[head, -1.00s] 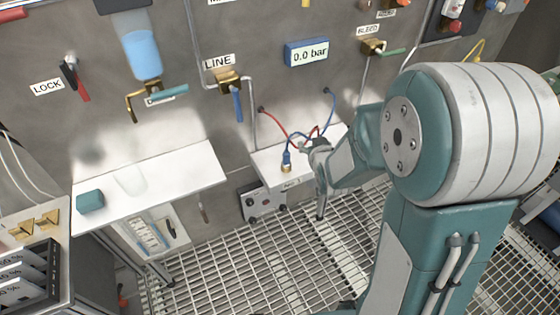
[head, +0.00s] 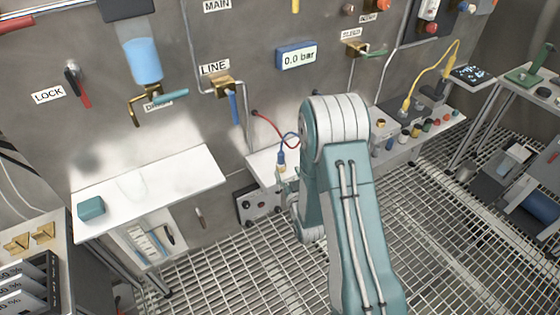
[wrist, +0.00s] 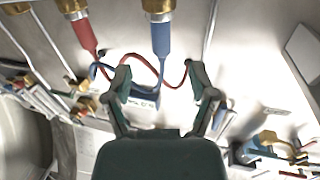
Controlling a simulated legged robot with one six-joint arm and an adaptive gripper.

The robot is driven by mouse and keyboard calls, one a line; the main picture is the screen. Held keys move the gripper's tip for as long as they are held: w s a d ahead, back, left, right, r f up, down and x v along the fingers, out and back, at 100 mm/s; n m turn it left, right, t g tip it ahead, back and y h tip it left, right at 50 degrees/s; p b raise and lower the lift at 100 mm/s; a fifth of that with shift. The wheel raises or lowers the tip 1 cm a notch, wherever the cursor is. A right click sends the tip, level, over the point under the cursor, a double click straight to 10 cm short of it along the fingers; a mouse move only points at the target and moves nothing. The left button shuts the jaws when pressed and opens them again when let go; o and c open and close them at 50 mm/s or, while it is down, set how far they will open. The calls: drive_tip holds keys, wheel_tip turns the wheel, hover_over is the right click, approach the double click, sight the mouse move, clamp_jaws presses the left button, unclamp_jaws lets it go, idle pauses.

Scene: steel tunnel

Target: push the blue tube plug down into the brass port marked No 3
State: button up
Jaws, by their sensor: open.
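The blue tube plug (head: 281,158) stands upright at a brass port (head: 281,169) on the small white ledge; it also shows in the wrist view (wrist: 161,40), its end at a brass collar (wrist: 158,6). I cannot tell how deep it sits, and the port's number is not readable. A red plug (wrist: 86,36) stands at another brass port (wrist: 72,7) beside it. My gripper (wrist: 158,72) is open and empty. Its fingers appear either side of the blue plug's line, short of the plug body, with red and blue tubing across the gap. In the head view my arm hides the gripper.
A red tube (head: 275,125) and a blue tube loop from the wall above the ledge. A grey box with knobs (head: 257,204) is below it. A larger white shelf (head: 150,190) with a teal block (head: 91,208) is at left. The grating floor (head: 230,275) is clear in front.

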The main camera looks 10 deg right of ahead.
sight(282, 160)
drive_tip(key=w, duration=0.7)
drive_tip(key=shift+a+f, duration=0.15)
drive_tip(key=shift+a, duration=0.2)
clamp_jaws()
